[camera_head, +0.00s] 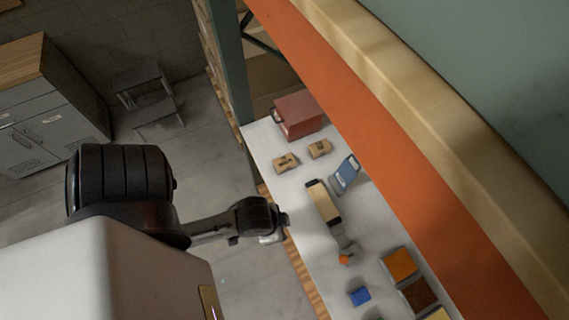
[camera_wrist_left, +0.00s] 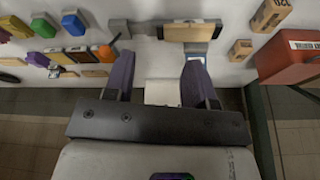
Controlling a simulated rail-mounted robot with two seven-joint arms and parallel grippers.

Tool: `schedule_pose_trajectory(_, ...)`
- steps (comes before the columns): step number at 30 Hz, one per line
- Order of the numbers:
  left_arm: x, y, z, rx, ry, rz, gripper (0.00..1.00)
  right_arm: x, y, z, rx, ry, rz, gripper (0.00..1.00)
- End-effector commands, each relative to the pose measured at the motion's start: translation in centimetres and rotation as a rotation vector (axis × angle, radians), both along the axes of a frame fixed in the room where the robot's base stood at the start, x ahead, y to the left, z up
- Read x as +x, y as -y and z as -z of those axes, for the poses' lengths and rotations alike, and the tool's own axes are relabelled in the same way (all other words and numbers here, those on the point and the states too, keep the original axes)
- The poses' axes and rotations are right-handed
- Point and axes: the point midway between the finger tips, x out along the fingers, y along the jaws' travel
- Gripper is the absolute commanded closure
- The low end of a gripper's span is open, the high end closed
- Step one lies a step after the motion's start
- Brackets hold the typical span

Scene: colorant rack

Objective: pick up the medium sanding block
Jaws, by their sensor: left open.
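Two tan blocks lie near the red box, and I cannot tell for certain which is the medium sanding block. My left gripper (camera_head: 278,232) is at the shelf's front edge, below both blocks in the head view. Its purple fingers (camera_wrist_left: 161,78) are apart, with no block between them. My right gripper is out of view.
A red box (camera_head: 298,115) stands at the shelf's far end. A wood-faced tool (camera_head: 322,201), a blue-faced item (camera_head: 347,173), an orange-tipped tool (camera_head: 345,258) and a blue block (camera_head: 359,296) lie along the shelf (camera_head: 300,215). An orange beam (camera_head: 385,130) runs overhead.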

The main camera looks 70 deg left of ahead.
Motion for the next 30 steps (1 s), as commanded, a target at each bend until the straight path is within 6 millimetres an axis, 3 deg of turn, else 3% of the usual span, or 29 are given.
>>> schedule_pose_trajectory(11,0.0,0.0,0.0,0.0,0.0,0.0,0.13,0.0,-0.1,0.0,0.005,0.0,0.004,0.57)
schedule_pose_trajectory(19,0.3,0.0,0.0,0.0,0.007,0.001,0.12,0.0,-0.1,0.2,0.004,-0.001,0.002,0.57)
schedule_pose_trajectory(23,2.7,0.0,-0.2,0.0,0.066,0.001,0.12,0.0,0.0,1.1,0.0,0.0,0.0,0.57)
schedule_pose_trajectory(30,10.0,0.6,-1.8,-0.002,0.241,0.015,0.12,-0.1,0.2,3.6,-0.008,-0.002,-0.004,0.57)
